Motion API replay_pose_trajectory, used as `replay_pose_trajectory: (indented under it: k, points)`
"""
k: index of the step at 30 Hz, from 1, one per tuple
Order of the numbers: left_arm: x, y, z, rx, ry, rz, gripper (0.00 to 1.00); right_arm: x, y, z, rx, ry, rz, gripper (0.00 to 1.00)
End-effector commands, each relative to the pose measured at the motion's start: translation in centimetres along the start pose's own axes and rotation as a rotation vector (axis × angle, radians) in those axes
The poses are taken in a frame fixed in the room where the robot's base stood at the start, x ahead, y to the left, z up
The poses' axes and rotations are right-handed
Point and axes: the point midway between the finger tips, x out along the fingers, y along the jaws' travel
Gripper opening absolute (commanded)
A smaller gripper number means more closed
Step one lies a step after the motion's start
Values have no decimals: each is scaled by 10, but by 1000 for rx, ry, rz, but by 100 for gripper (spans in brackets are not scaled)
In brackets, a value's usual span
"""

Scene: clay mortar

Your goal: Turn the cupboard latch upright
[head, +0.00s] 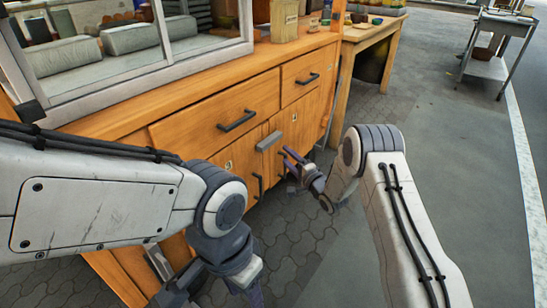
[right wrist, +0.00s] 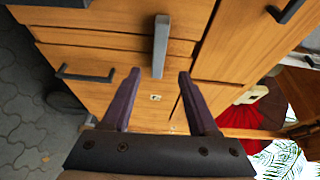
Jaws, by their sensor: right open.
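The cupboard latch (head: 269,141) is a grey bar on the orange wooden cupboard front, below the drawers. It lies sideways across the doors in the head view. In the right wrist view, which is rolled over with the pavement at left, the latch (right wrist: 161,45) shows just beyond my fingertips. My right gripper (head: 287,160) is in front of the cupboard doors; its fingers (right wrist: 160,73) are open and empty, with the latch lined up between them but apart from them. My left gripper (head: 215,287) is low at the bottom edge, partly cut off, and its jaws are unclear.
A drawer with a dark handle (head: 238,121) is above the latch, and a door handle (head: 257,188) is below it. A wooden table (head: 378,36) stands behind, and a metal cart (head: 490,65) at the far right. The paved floor (head: 300,240) before the cupboard is clear.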

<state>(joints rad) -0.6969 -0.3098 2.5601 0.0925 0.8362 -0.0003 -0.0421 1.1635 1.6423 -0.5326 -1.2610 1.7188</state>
Motion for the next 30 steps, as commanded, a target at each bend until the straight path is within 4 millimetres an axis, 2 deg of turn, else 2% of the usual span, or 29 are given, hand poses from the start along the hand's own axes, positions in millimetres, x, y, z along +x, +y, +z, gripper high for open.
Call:
replay_pose_trajectory:
  k: [1, 5, 12, 18, 24, 30]
  points:
    - [5, 0, 0, 0, 1, 0, 50, 1, 6, -1, 12, -2, -13, 60]
    - [9, -1, 0, 0, 1, 0, 50, 11, 6, -1, 21, -6, -24, 60]
    - [28, -2, 1, 0, 1, 0, 50, 55, 7, -1, 19, -4, -23, 60]
    - [40, -3, 2, 0, 1, 0, 50, 85, 6, -1, 20, -4, -21, 60]
    - [44, -3, 2, 0, 0, 0, 50, 100, 4, -1, 20, -4, -19, 60]
    - [45, -3, 2, 0, 0, 0, 50, 104, 3, -1, 20, -3, -17, 60]
